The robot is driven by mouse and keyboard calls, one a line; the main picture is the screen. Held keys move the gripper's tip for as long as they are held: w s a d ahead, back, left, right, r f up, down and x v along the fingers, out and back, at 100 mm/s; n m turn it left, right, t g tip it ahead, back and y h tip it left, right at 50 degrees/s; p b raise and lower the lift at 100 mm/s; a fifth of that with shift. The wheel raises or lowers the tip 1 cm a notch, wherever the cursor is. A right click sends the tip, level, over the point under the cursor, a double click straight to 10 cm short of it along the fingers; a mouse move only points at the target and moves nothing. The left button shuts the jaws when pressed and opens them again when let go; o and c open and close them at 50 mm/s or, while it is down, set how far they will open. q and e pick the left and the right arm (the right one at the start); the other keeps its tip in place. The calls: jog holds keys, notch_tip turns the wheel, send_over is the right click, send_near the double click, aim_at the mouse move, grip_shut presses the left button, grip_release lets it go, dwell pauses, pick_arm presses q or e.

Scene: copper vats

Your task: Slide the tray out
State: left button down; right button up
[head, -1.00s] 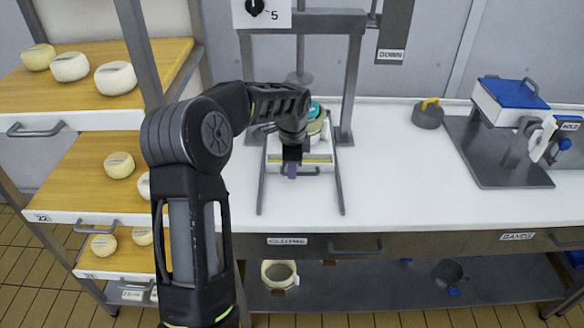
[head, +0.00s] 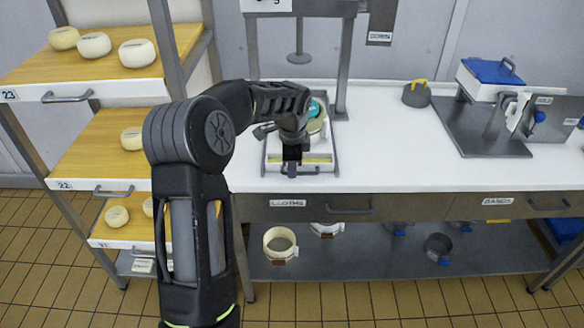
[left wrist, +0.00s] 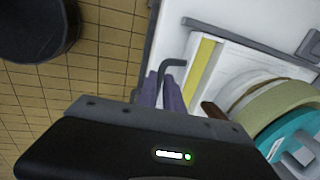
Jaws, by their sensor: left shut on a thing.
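The white tray (head: 322,168) with a yellow strip lies between the grey rails of the press on the counter, its front close to the rails' front ends. A pale round mould (head: 319,126) with a teal lid (head: 315,108) stands on it, partly hidden by my arm. My left gripper (head: 292,169) is at the tray's front, shut on its grey handle. In the left wrist view, the purple fingers (left wrist: 163,92) are at the bent handle (left wrist: 172,63), beside the yellow strip (left wrist: 201,66). My right gripper is not in view.
The press plate (head: 298,57) hangs behind the mould. A rack with cheeses (head: 95,45) on boards stands left. The counter (head: 400,150) is clear right of the rails. A grey weight (head: 416,96) and a blue-topped device (head: 487,78) stand farther right. Several moulds lie on the lower shelf.

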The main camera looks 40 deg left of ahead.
pick_arm(q)
jog(key=c, duration=1.5)
grip_release()
jog(key=r, duration=0.5)
jog(key=s+r, duration=0.1)
jog(key=r, duration=0.1)
jog(key=shift+d+r+b, duration=0.4)
